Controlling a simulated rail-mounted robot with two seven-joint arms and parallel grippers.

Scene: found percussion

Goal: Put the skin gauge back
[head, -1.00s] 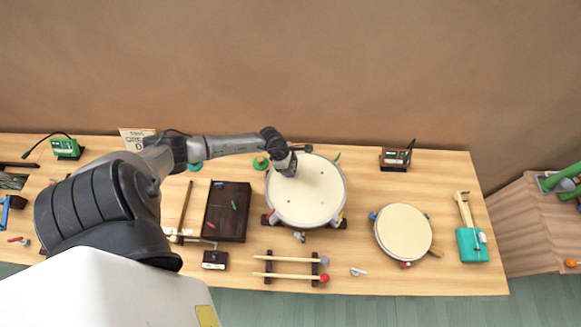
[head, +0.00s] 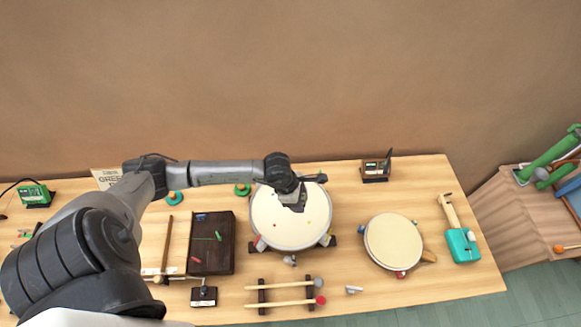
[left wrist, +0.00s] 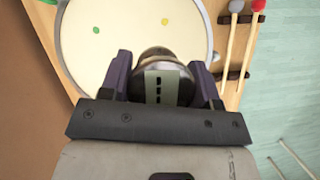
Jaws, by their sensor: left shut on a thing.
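My left gripper (head: 294,204) is over the pale round drum (head: 284,228) in the head view. In the left wrist view its two fingers (left wrist: 163,78) are shut on a round, dark-and-metal gauge (left wrist: 162,88) with a pale label strip and dark marks. I take this to be the skin gauge. The drum skin (left wrist: 110,60) with coloured dots lies beyond it. The arm hides part of the drum's far rim in the head view. I cannot tell the gap between gauge and skin. My right gripper is not in view.
A dark tray (head: 225,255) and beaters on a rack (head: 280,303) lie near the drum. A smaller drum (head: 392,242), a teal tool (head: 462,245) and a small dark box (head: 374,172) stand to the right. Bare table (head: 345,210) lies between the drums.

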